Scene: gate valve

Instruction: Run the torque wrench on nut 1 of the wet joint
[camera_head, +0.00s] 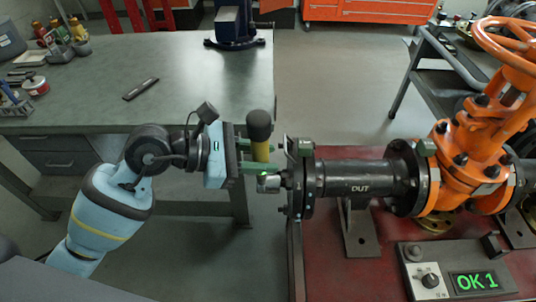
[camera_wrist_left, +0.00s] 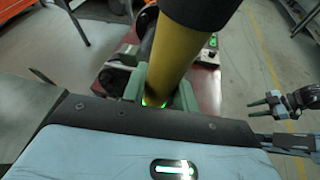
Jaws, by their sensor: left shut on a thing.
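My left gripper (camera_head: 252,157) is shut on the torque wrench (camera_head: 260,127), around its yellow shaft below the black grip. The wrench stands roughly upright, its grip end up. Its metal head (camera_head: 269,183) is at the left flange (camera_head: 300,180) of the dark pipe marked DUT; whether it sits fully on a nut I cannot tell. The yellow shaft also rises between the green fingers in the left wrist view (camera_wrist_left: 179,55). The nuts behind the head are hidden or too small to number. My right gripper (camera_wrist_left: 264,102) shows small at the right there, fingers apart and empty.
The orange gate valve (camera_head: 470,150) joins the pipe's right end. A control box (camera_head: 458,270) on the red bench (camera_head: 370,270) reads "OK 1" in green. A grey workbench (camera_head: 190,80) stands behind my left arm, with a dark bar (camera_head: 141,89) on it.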

